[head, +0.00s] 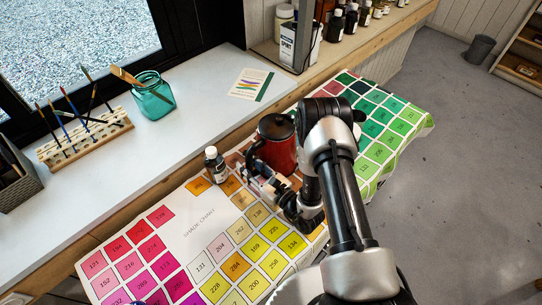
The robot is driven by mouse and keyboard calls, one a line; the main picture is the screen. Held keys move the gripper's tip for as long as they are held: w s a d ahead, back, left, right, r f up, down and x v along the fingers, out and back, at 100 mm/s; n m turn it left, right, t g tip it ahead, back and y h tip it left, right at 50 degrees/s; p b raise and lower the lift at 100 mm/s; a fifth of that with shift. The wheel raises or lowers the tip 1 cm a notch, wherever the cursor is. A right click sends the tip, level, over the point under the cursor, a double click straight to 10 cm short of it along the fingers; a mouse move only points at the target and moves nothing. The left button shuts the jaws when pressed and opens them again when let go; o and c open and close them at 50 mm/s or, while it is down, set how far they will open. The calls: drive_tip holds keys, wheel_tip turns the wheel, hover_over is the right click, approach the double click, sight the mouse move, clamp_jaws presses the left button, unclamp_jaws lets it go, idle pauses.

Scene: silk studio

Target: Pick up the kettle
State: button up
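The kettle (283,152) is dark red with a black lid and a black handle on its left side. It stands upright on the shade chart cloth (190,232), near the wooden edge behind. My gripper (250,168) is low over the cloth, at the kettle's front left, close to the handle. Whether its fingers touch the handle or are closed around it cannot be made out. My arm hides the kettle's right side and part of its base.
A small dark bottle with a pale label (215,165) stands just left of my gripper. A teal jar (153,97), a brush rack (87,138) and a card (251,84) are on the white counter (200,75). A spirit tin (301,45) stands behind the kettle.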

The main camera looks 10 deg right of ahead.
clamp_jaws()
